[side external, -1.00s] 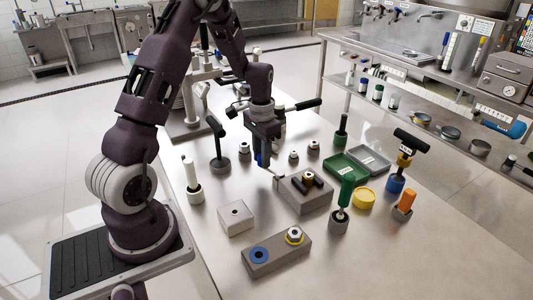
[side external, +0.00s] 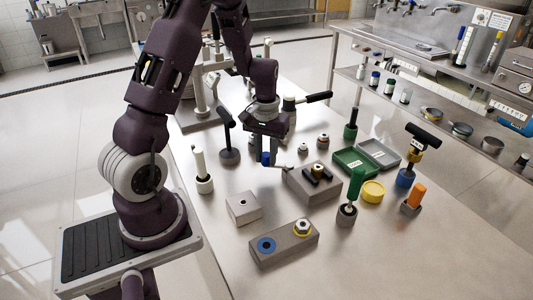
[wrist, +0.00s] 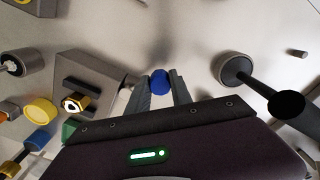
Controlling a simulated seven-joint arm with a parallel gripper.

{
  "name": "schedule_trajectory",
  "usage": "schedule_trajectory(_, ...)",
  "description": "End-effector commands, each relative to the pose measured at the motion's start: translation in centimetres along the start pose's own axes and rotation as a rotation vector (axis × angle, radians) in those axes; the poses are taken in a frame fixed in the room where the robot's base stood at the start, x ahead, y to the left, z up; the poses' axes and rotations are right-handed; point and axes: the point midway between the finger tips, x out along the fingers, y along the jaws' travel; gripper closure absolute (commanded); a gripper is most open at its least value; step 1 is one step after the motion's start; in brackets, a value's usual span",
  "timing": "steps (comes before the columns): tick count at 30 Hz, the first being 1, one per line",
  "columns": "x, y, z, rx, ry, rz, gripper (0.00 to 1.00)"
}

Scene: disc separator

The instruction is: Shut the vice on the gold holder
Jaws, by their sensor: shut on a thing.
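The vice (side external: 312,188) is a grey block in the middle of the table with two dark jaws on top. The gold holder (side external: 317,171) sits between the jaws; in the wrist view the gold holder (wrist: 75,102) shows a pale top with a dark centre. I cannot tell whether both jaws touch it. My gripper (side external: 266,155) is low, just left of and behind the vice. It is shut on a blue knob (wrist: 159,82), which lies between the fingertips. A pale rod (side external: 277,166) runs between the knob area and the vice; its joints are unclear.
A black-handled tool (side external: 228,140) stands left of my gripper. A grey block with a hole (side external: 243,208) is at front left, and a longer block (side external: 283,247) is in front. A green-handled tool (side external: 356,184) and green tray (side external: 355,161) are to the right.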

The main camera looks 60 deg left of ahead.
Motion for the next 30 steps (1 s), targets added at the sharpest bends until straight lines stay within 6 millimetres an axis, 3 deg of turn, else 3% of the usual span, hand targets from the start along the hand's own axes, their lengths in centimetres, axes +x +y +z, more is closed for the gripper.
schedule_trajectory(14, -0.1, 0.1, 0.0, -0.012, 0.001, 0.001, 1.0)
schedule_trajectory(15, -0.1, 0.1, 0.0, -0.012, 0.001, 0.001, 0.66)
schedule_trajectory(17, -0.1, 0.1, 0.1, -0.012, 0.001, 0.001, 0.54)
schedule_trajectory(26, -0.1, 0.0, 0.0, -0.011, 0.001, 0.0, 0.52)
schedule_trajectory(30, -2.0, 0.1, -0.1, -0.008, 0.006, 0.001, 0.52)
